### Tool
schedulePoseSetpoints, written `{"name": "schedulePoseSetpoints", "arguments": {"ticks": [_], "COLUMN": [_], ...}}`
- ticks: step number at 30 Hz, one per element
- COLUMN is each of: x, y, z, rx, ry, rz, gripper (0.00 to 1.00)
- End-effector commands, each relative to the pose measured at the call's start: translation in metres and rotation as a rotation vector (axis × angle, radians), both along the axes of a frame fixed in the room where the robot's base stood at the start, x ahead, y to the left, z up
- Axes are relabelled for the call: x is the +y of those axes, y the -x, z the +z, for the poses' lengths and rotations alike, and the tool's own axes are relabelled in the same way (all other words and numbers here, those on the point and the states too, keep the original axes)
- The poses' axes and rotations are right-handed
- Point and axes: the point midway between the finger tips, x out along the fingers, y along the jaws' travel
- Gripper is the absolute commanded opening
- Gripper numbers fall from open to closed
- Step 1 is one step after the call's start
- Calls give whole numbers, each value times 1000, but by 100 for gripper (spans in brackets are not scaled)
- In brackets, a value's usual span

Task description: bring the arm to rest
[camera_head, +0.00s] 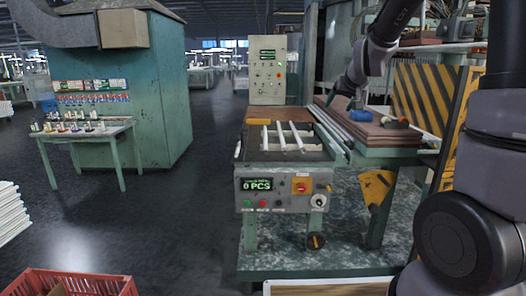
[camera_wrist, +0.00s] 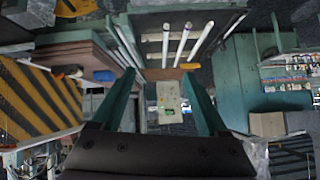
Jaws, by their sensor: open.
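My gripper (camera_wrist: 163,78) shows in the wrist view with its two green fingers spread apart and nothing between them. In the head view my arm comes in from the right and its end is over the machine bench, by the brown board; the fingers are small and hard to make out there. Several white glass tubes (camera_head: 288,137) lie side by side on the machine's open frame, to the left of my gripper. They also show in the wrist view (camera_wrist: 181,42), beyond the fingertips and apart from them.
The machine's front panel (camera_head: 284,190) has a display reading 0 PCS. A brown board (camera_head: 375,133) carries a blue roll (camera_head: 360,115). A striped guard (camera_head: 425,95) stands at right. A control box (camera_head: 267,70) stands behind. A red crate (camera_head: 70,283) is at front left. Floor between is clear.

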Motion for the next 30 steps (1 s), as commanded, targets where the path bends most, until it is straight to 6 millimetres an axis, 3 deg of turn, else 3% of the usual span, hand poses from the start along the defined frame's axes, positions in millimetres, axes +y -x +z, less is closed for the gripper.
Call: {"name": "schedulePoseSetpoints", "arguments": {"ticks": [1, 3, 9, 15, 18, 24, 30], "x": [-1, -1, 1, 2, 2, 3, 3], "y": [23, 54, 149, 241, 273, 303, 304], "z": [18, 34, 65, 72, 70, 66, 65], "rx": [11, 41, 134, 224, 257, 292, 296], "ry": [-38, -83, -184, -242, -256, -268, -270], "rz": [-3, -2, -13, -50, -72, -96, -98], "gripper": [77, 77, 77, 77, 77, 77, 77]}}
